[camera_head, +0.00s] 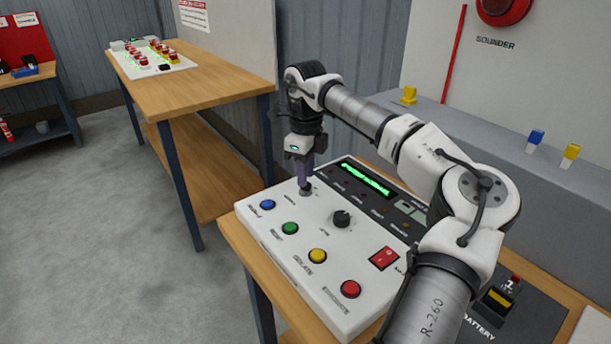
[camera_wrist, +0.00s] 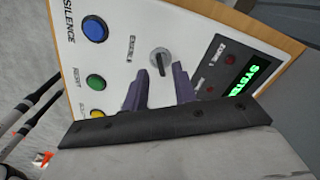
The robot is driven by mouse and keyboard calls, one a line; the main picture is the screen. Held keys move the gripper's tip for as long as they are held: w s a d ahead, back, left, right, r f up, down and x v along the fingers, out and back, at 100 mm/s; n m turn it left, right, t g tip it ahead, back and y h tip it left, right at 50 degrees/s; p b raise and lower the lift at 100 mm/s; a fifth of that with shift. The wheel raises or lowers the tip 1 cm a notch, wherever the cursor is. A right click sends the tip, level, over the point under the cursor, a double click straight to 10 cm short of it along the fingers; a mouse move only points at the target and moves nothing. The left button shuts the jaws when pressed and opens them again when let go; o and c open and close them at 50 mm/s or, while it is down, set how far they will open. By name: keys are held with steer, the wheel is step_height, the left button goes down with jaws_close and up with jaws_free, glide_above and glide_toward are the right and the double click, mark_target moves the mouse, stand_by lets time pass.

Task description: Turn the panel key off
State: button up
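The white control panel (camera_head: 275,238) lies on a wooden bench. The panel key switch (camera_head: 305,192) is near its upper left, between the blue button and the dark display strip. In the wrist view the key (camera_wrist: 160,60) is a small grey piece on a round base, beside printed lettering. My gripper (camera_head: 305,178) points down right above the key. In the wrist view my gripper (camera_wrist: 160,82) has its two dark fingers spread apart, with nothing between them. The key shows just beyond the fingertips, roughly centred in the gap. Whether a finger touches it, I cannot tell.
The panel also carries a black knob (camera_head: 342,219), blue (camera_head: 267,205), green (camera_head: 290,228), yellow (camera_head: 318,256) and red (camera_head: 350,289) buttons, and a red rocker switch (camera_head: 384,258). The green-lit display (camera_head: 365,180) is close behind the key. Another bench (camera_head: 195,85) stands at the left.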

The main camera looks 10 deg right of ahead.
steer(key=shift+f, duration=1.15)
jaws_close()
steer(key=n+p, duration=0.1)
steer(key=n, duration=0.5)
steer(key=shift+r+n+p, duration=0.1)
steer(key=shift+n+p, duration=0.2)
steer(key=n, duration=0.5)
steer(key=shift+p, duration=0.4)
steer(key=shift+n, duration=0.3)
